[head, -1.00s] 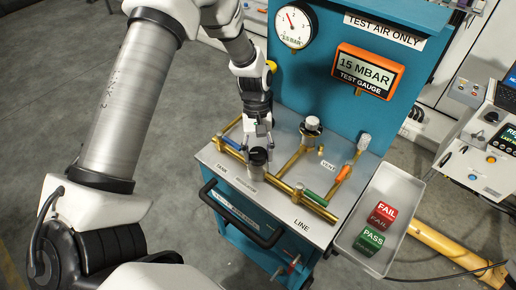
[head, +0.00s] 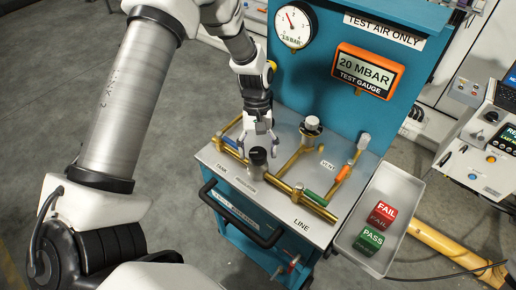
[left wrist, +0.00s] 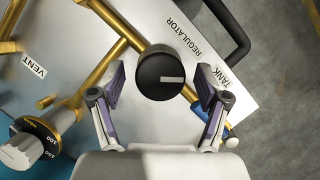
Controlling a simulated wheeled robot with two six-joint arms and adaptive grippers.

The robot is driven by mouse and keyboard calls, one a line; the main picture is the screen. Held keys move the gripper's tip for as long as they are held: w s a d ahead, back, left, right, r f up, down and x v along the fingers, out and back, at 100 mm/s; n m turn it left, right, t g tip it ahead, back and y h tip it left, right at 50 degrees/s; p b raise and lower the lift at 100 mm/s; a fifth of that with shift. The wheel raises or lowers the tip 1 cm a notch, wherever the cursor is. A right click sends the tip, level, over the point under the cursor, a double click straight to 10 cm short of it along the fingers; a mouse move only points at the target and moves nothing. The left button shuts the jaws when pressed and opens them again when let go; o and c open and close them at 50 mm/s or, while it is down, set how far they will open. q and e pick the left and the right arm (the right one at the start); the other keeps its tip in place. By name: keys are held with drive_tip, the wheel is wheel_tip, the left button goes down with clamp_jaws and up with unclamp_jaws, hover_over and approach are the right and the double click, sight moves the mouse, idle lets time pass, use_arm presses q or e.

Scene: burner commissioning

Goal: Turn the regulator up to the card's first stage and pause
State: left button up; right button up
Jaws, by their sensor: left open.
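The black regulator knob (head: 258,157) stands on the cart's grey top panel between the TANK and LINE labels. In the left wrist view the knob (left wrist: 161,73) shows a pale pointer mark toward the right, beside the REGULATOR label (left wrist: 184,35). My left gripper (head: 260,149) is open above it. In the left wrist view its two fingers (left wrist: 160,108) are spread either side of the knob's near edge, apart from it. The test gauge (head: 367,70) reads 20 MBAR. The round dial gauge (head: 295,25) has a red needle pointing upper left. No stage card is readable. My right gripper is out of view.
Brass pipes carry a blue handle (head: 229,142), a green handle (head: 315,197) and an orange handle (head: 343,173). A silver-topped fitting (head: 312,124) stands near VENT. A grey tray (head: 394,186) holds a red FAIL block (head: 382,215) and a green PASS block (head: 369,239).

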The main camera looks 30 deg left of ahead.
use_arm(q)
drive_tip(key=v, duration=1.1)
drive_tip(key=shift+r, duration=0.2)
drive_tip(key=shift+f, duration=0.1)
